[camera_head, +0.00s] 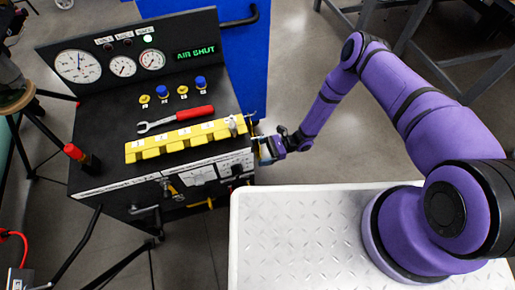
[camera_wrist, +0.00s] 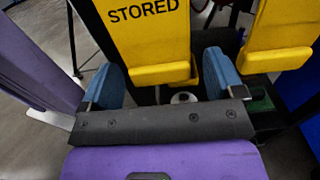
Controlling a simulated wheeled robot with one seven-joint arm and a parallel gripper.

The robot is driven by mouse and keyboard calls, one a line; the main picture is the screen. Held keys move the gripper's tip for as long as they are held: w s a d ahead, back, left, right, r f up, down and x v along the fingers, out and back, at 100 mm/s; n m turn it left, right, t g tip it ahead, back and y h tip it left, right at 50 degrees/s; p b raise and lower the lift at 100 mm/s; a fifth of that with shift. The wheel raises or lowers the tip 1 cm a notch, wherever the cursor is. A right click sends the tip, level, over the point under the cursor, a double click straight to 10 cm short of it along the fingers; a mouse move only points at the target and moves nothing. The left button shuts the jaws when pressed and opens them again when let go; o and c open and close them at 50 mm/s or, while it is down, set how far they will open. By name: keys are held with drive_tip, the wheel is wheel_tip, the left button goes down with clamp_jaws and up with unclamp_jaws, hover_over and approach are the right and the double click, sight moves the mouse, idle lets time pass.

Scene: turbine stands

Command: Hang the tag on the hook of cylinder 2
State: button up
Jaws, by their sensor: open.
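In the head view my gripper (camera_head: 267,149) is at the right edge of the black console (camera_head: 110,120), just beyond the right end of a yellow row of blocks (camera_head: 150,151) with white labels. In the wrist view its two blue finger pads are apart, with my gripper (camera_wrist: 163,82) open around the lower end of a yellow piece marked STORED (camera_wrist: 145,45). I cannot tell whether the pads touch it. A second yellow piece (camera_wrist: 285,30) is beyond the right finger. I cannot tell which piece is the tag, or make out cylinder 2's hook.
The console carries gauges (camera_head: 78,66), a green AIR SHUT display (camera_head: 196,53), yellow and blue knobs (camera_head: 183,90), a red-handled wrench (camera_head: 175,119) and a red-topped black item (camera_head: 82,158). A blue panel (camera_head: 235,55) stands behind. A white patterned deck (camera_head: 300,235) is in front.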

drive_tip(key=c, duration=1.3)
drive_tip(key=shift+c, duration=0.2)
drive_tip(key=shift+v, duration=1.7)
drive_tip(key=shift+v, duration=1.85)
